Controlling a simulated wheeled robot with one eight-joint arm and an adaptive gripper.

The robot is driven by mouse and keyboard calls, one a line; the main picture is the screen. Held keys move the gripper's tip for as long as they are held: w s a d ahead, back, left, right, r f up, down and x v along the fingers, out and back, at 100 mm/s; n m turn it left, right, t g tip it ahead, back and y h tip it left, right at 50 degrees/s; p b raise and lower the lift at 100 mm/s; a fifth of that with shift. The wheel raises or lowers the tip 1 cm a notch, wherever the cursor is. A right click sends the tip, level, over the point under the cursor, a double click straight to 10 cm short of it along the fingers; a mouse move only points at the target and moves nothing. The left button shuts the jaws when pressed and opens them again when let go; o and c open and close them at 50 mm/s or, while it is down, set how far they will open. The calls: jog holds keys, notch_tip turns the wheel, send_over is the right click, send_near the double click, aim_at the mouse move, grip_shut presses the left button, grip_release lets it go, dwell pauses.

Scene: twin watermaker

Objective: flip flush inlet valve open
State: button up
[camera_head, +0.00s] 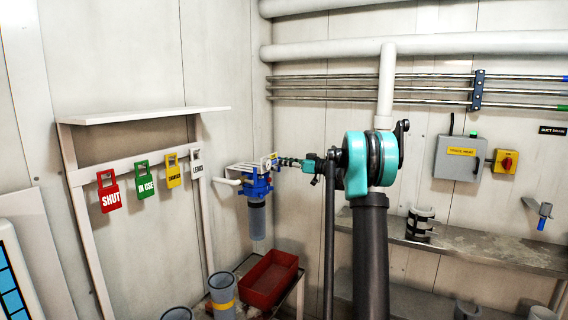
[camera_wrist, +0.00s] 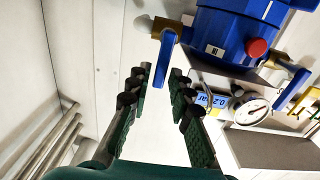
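In the wrist view, a blue valve lever (camera_wrist: 164,60) hangs from a brass fitting at the side of the blue filter head (camera_wrist: 232,32). A second blue lever (camera_wrist: 291,90) is on the other side; no label names the flush inlet valve. My gripper (camera_wrist: 159,78) is open, its dark green fingers spread to either side of the first lever's free end. I cannot tell whether the lever is in the fingers' depth, and no contact shows. In the head view, my gripper (camera_head: 286,161) points left at the blue filter unit (camera_head: 252,182); its fingertips are small there.
A round gauge (camera_wrist: 251,111) with a blue "0.2 bar" tag sits beside the right finger. In the head view, a red bin (camera_head: 270,280) stands below the filter, and hanging tags, including a red SHUT tag (camera_head: 109,192), line the left rack. Pipes run along the back wall.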

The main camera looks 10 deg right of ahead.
grip_shut()
jog(key=w+d+f+m, duration=0.2)
jog(key=w+f+m, duration=0.1)
jog(key=m, duration=1.5)
jog(key=shift+w+d+f, duration=0.25)
jog(key=shift+d+f, duration=0.1)
jog(key=shift+f, duration=0.35)
jog(key=shift+o, duration=0.3)
grip_release()
